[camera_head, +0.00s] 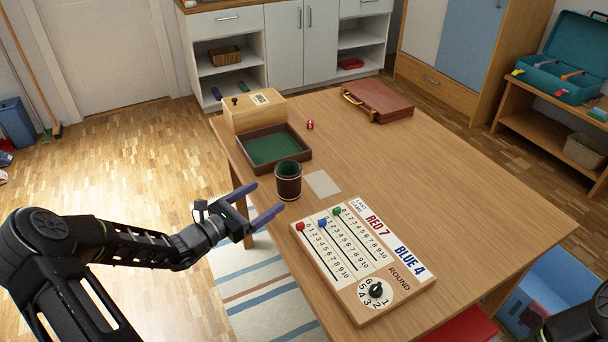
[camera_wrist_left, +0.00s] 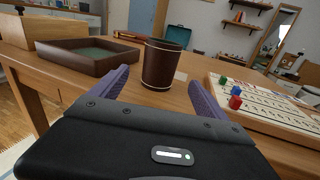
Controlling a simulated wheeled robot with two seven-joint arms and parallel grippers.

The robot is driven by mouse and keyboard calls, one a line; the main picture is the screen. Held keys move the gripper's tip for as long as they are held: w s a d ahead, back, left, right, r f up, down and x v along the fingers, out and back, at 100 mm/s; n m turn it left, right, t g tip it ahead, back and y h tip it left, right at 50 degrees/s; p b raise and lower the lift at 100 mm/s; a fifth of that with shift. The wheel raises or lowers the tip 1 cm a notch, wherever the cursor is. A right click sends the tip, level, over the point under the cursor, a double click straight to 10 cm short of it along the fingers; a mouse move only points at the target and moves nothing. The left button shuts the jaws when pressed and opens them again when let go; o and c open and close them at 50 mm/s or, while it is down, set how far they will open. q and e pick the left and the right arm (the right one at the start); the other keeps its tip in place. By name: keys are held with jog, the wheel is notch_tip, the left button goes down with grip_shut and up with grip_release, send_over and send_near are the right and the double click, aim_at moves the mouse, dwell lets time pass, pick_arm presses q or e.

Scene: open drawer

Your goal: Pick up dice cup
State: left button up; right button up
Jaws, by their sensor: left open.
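The dice cup (camera_head: 288,180) is dark brown with a green inside and light bands, and stands upright on the wooden table near its left edge. It also shows in the left wrist view (camera_wrist_left: 163,64), ahead of my gripper and roughly between its fingers. My left gripper (camera_head: 262,203) is open and empty, with purple fingers pointing toward the cup from the left. It also shows in the left wrist view (camera_wrist_left: 158,88). The cup appears to be just beyond the fingertips, and I cannot tell the exact gap. My right gripper is not in view; only a dark part of that arm shows at the bottom right.
A brown tray with green lining (camera_head: 273,150) stands behind the cup, beside a wooden box (camera_head: 253,110). A score board (camera_head: 360,260) with pegs lies to the right front. A pale card (camera_head: 322,183), a red die (camera_head: 310,125) and a brown case (camera_head: 378,101) also lie on the table (camera_head: 460,180).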

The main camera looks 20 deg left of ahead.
aim_at(279, 187)
pick_arm(q)
jog(key=shift+w+d, duration=0.1)
jog(key=shift+w, duration=0.15)
jog(key=shift+s, duration=0.1)
jog(key=shift+r, duration=0.1)
jog(key=shift+x, duration=1.3)
jog(key=x, duration=0.5)
jog(key=shift+c, duration=0.4)
jog(key=c, duration=1.4)
